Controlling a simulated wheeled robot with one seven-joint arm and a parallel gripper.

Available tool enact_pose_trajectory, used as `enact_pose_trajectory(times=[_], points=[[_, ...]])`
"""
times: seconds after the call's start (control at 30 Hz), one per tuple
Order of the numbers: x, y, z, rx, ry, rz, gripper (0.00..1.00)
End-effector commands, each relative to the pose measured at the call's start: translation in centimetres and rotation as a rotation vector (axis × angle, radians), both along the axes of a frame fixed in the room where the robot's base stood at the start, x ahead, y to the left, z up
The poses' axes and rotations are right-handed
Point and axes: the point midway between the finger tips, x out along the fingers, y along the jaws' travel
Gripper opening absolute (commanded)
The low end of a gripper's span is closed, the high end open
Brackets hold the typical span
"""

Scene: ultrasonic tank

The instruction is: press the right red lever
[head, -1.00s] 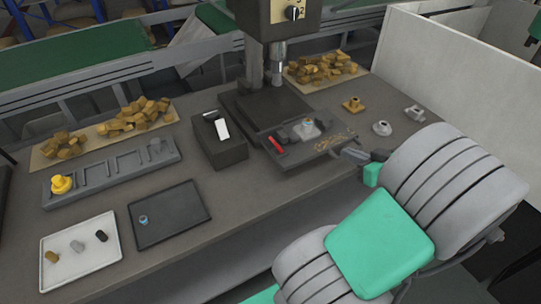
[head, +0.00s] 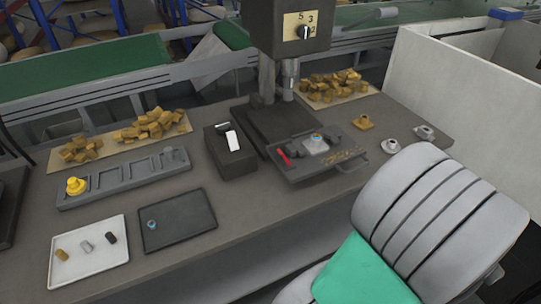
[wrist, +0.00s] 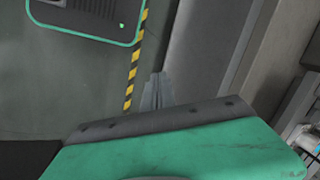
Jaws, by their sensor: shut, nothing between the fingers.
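One small red lever (head: 284,157) shows in the head view, at the left end of the dark plate (head: 300,174) under the press (head: 290,28). I see no second red lever. A light metal block (head: 316,146) with a small blue-topped piece sits to its right on the plate. My gripper (wrist: 157,88) shows in the wrist view, its thin grey fingers together with nothing between them. It is over the floor, apart from the lever. In the head view the gripper is hidden behind my arm or out of frame.
A black box with a white-faced switch (head: 232,150) stands left of the plate. Two trays (head: 62,276) (head: 178,241) lie at the front left, with a slotted rack (head: 124,183) behind. Small fittings (head: 391,146) stand at right. Yellow-black floor tape (wrist: 135,60) shows in the wrist view.

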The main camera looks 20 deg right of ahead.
Motion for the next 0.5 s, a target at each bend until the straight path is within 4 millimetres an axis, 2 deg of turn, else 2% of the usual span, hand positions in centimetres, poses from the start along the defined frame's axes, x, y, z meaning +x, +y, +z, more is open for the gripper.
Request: enact_pose_trajectory(times=[0.13, 0.27, 0.37, 0.47, 0.5], points=[[-0.1, 2.0, 1.9, -0.047, 0.176, 0.02, 0.0], [2.1, 3.9, 4.4, -0.15, 0.239, 0.124, 0.0], [5.5, 6.4, 6.9, -0.256, 0.221, 0.272, 0.0], [9.5, 10.5, 9.5, -0.359, 0.15, 0.464, 0.0], [11.0, 12.5, 10.5, -0.393, 0.113, 0.548, 0.0]])
